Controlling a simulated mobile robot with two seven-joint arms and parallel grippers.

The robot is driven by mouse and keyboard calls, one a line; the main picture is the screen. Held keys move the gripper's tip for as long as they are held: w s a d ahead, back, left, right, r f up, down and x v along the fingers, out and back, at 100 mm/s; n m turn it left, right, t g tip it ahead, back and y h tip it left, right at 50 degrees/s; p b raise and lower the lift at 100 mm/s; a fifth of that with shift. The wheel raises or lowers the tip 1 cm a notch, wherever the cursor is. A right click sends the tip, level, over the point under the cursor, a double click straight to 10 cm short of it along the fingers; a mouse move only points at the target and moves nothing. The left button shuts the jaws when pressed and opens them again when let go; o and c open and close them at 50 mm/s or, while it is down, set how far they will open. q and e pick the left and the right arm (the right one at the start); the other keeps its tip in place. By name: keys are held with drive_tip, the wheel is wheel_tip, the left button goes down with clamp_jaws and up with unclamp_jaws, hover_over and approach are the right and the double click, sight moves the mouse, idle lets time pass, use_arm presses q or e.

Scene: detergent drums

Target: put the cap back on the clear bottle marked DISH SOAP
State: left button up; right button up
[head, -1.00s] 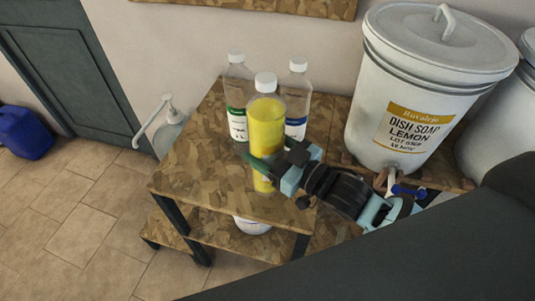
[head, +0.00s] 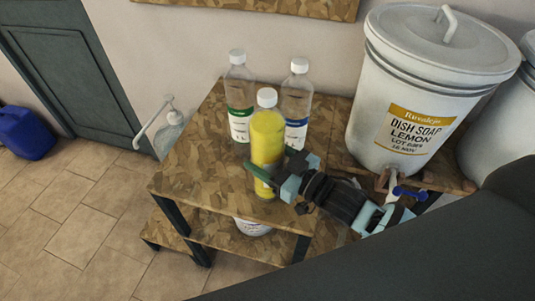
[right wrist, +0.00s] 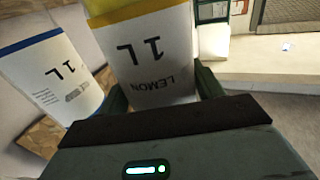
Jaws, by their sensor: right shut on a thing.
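The clear bottle (head: 266,138) is full of yellow liquid and upright near the front of the small brown table (head: 205,165). A white cap (head: 267,97) sits on its top; how tightly is not clear. My right gripper (head: 263,176) is shut around its lower part. In the right wrist view, the bottle's label (right wrist: 150,62) shows upside down between the fingers, with a yellow band, "LEMON" and "1 L"; "DISH SOAP" is not readable there. Whether the bottle's base touches the table is hard to tell. My left gripper is not in view.
Two capped clear bottles, green-banded (head: 238,98) and blue-banded (head: 297,98), stand close behind. A white drum (head: 425,85) labelled DISH SOAP LEMON stands right, with a blue-handled tap (head: 408,192). A pump bottle (head: 170,135) is left. The table's left part is clear.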

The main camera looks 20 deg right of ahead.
drive_tip(key=shift+r, duration=0.1)
drive_tip(key=o, duration=1.9)
drive_tip(key=shift+f, duration=0.2)
drive_tip(key=shift+r, duration=0.1)
drive_tip(key=shift+s+d, duration=0.1)
drive_tip(key=shift+s, duration=0.05)
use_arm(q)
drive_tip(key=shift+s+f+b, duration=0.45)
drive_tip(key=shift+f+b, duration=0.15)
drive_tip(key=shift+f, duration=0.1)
use_arm(e)
drive_tip(key=v, duration=1.1)
drive_tip(key=shift+s+d, duration=0.2)
drive_tip(key=shift+s, duration=0.1)
